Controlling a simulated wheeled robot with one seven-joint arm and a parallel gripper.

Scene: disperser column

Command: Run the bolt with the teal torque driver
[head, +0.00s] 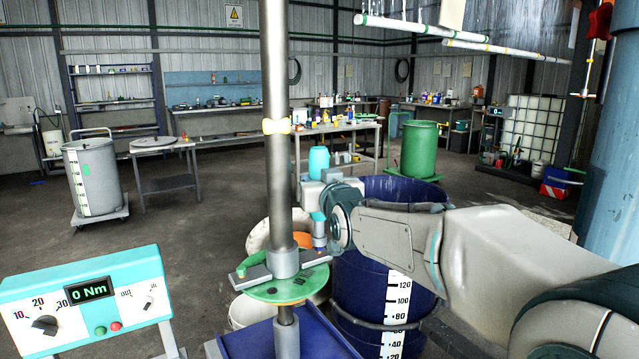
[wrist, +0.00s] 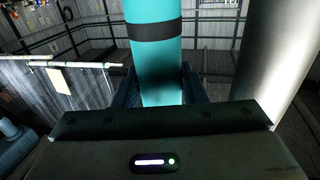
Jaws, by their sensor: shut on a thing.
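The teal torque driver (head: 318,216) stands roughly upright beside the grey column shaft (head: 278,120). It also shows in the wrist view as a teal cylinder with a black band (wrist: 153,60). My gripper (head: 322,232) is shut on it. The driver's lower end is over the right side of the green disc (head: 262,292) and its grey clamp bar (head: 312,262). I cannot tell whether the tip touches a bolt. The bolt is not clearly visible. The torque display (head: 88,291) reads 0 Nm.
The column shaft stands close to my gripper, on the right in the wrist view (wrist: 275,70). A dark blue barrel (head: 365,290) with a scale is under my arm. A blue tray (head: 250,340) and white buckets (head: 258,238) surround the column base. Open floor is at left.

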